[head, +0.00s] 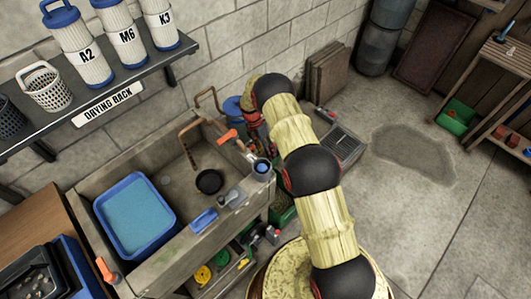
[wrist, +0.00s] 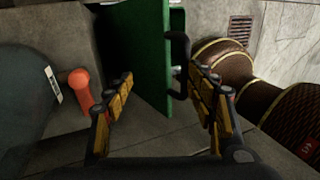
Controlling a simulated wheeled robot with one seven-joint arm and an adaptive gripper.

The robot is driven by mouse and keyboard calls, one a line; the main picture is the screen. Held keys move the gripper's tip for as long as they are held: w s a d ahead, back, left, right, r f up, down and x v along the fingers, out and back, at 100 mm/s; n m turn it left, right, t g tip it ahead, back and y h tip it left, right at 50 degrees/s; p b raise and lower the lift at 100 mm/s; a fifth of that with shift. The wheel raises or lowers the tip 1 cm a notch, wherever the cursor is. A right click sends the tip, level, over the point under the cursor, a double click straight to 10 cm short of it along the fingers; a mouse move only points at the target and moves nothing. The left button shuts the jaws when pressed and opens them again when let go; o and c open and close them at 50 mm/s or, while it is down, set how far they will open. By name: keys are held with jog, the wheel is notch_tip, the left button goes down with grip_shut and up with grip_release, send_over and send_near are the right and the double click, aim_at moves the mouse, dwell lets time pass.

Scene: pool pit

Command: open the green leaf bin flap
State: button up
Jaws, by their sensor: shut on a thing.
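The green leaf bin flap (wrist: 147,45) stands upright as a panel in the upper middle of the wrist view, with a dark gap to its left. A black bar handle (wrist: 180,48) sticks out at its right side. My gripper (wrist: 162,76) has its yellow-padded fingers on either side of the flap, shut on it. The right fingertip is close to the handle. The exact contact is hard to see. In the head view my arm covers most of the gripper and flap.
An orange-handled object (wrist: 82,90) is left of my gripper. In the head view, a stone sink (head: 160,165) holding a blue tray (head: 122,181) is left of my arm. A drying rack shelf (head: 120,88) hangs above. Floor (head: 420,215) to the right is clear.

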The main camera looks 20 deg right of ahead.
jog(key=shift+f, duration=0.25)
jog(key=shift+c, duration=0.2)
jog(key=v, duration=1.2)
jog(key=shift+r, duration=0.25)
jog(key=shift+c, duration=0.9)
